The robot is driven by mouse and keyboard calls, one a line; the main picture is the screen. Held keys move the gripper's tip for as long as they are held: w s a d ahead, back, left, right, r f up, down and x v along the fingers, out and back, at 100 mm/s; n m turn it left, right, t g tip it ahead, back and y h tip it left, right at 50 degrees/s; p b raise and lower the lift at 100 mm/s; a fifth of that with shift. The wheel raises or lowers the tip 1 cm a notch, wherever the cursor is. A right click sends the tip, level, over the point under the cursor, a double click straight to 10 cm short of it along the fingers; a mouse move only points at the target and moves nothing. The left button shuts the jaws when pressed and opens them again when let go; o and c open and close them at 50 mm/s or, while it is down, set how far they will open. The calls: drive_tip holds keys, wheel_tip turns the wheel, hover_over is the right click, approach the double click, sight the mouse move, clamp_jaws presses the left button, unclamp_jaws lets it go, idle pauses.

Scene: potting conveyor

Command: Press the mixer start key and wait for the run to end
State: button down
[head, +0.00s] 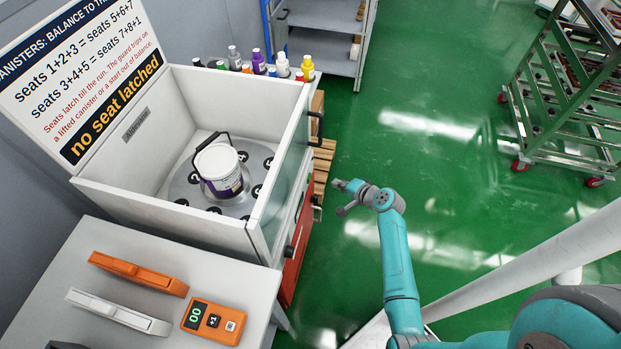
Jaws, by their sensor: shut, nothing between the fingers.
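The mixer (165,200) is a white open-topped cabinet at the left. Inside it is a grey turntable (181,187) with numbered black seats. A white bucket (218,168) with a purple label and a raised black handle stands upright on it. A glass guard panel (287,160) is on the right side, above a red front (296,250). I cannot make out a start key on that side, which I see at a steep angle. My gripper (342,197) is shut and empty, over the green floor right of the mixer and apart from it in the picture.
A sign (85,70) behind the mixer reads "no seat latched". The near table (75,255) holds an orange bar (138,274), a white bar (117,312) and an orange counter (211,320) showing 00. Several bottles (258,62) stand behind. A rack (565,100) stands right; floor between is clear.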

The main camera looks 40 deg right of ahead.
sight(309, 178)
drive_tip(key=shift+w+a, duration=0.95)
drive_tip(key=shift+w, duration=0.25)
drive_tip(key=shift+w+a, duration=0.9)
drive_tip(key=shift+w, duration=0.25)
drive_tip(key=shift+w+a, duration=0.1)
drive_tip(key=shift+w, duration=0.05)
drive_tip(key=shift+w+a, duration=0.2)
